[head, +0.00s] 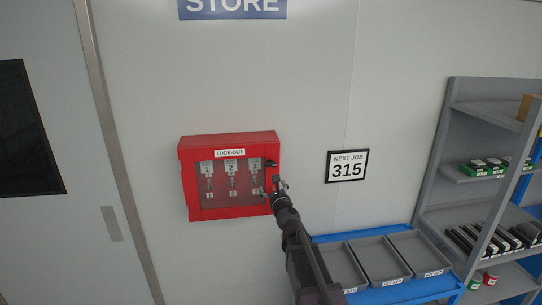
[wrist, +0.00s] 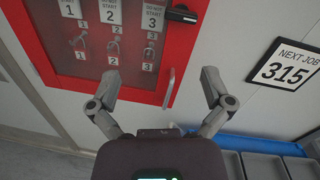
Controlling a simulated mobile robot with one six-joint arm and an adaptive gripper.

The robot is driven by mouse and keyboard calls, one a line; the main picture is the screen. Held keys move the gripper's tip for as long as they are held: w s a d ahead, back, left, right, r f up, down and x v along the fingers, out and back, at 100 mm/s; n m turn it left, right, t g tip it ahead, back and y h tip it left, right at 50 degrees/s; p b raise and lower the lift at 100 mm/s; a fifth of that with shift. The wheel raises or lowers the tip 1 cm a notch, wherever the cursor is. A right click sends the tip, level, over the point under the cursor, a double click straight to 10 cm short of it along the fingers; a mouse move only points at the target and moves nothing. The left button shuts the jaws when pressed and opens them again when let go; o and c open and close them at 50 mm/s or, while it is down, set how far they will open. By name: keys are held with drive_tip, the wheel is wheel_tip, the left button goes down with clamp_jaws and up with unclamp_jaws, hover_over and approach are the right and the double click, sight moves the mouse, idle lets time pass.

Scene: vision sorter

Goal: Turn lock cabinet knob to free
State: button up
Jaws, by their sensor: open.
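The red lock-out cabinet (head: 230,213) hangs on the wall with its clear-fronted door shut. Its black knob (wrist: 181,15) sits on the right side of the door frame, lying roughly crosswise in the wrist view; in the head view the knob (head: 271,163) shows just above my gripper. A pale upright handle (wrist: 168,88) is on the frame below the knob. My gripper (wrist: 160,82) is open and empty, its fingers spread on either side of the handle in the picture, with the knob beyond them. In the head view my gripper (head: 274,187) is at the cabinet's lower right.
Padlocks on numbered hooks show behind the clear door. A "NEXT JOB 315" sign (head: 347,166) is on the wall to the right. Below it, grey trays (head: 381,261) stand on a blue bench. A grey shelf (head: 438,150) with boxes is at the far right.

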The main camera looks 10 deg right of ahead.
sight(271, 165)
drive_tip(key=d+m, duration=0.1)
drive_tip(key=w+d+r+m+h, duration=0.1)
drive_tip(key=m, duration=0.1)
drive_tip(key=shift+h+p, duration=0.3)
drive_tip(key=shift+p, duration=0.1)
drive_tip(key=shift+a, duration=0.1)
drive_tip(key=w, duration=1.3)
drive_tip(key=shift+w, duration=0.4)
